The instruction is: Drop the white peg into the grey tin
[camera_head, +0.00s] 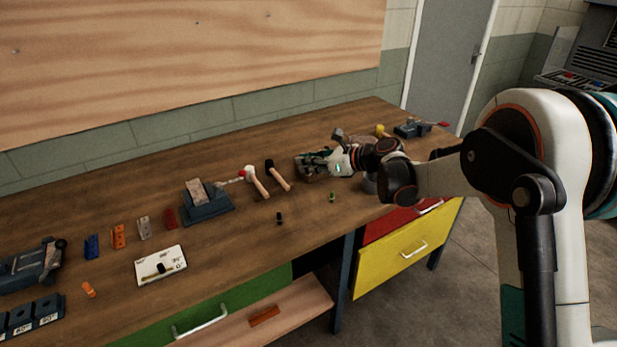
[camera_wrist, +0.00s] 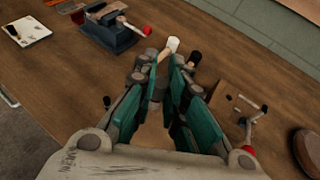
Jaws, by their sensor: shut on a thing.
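My gripper (camera_head: 318,162) is above the right half of the bench, its teal fingers pointing towards the mallets. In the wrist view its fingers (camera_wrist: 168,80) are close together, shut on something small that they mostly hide. I take this to be the white peg, as no loose white peg shows on the bench, but I cannot make out its outline. A grey rounded thing (camera_head: 370,186), probably the grey tin, stands below my arm near the bench's front edge. My arm partly hides it, and its opening cannot be seen.
A white-headed mallet (camera_head: 250,173) and a black-headed mallet (camera_head: 270,164) lie left of my gripper. A green peg (camera_head: 332,197) and black peg (camera_head: 280,218) stand nearer the front. A vise (camera_head: 208,207) is further left. A dark round thing (camera_wrist: 309,152) shows at the wrist view's right edge.

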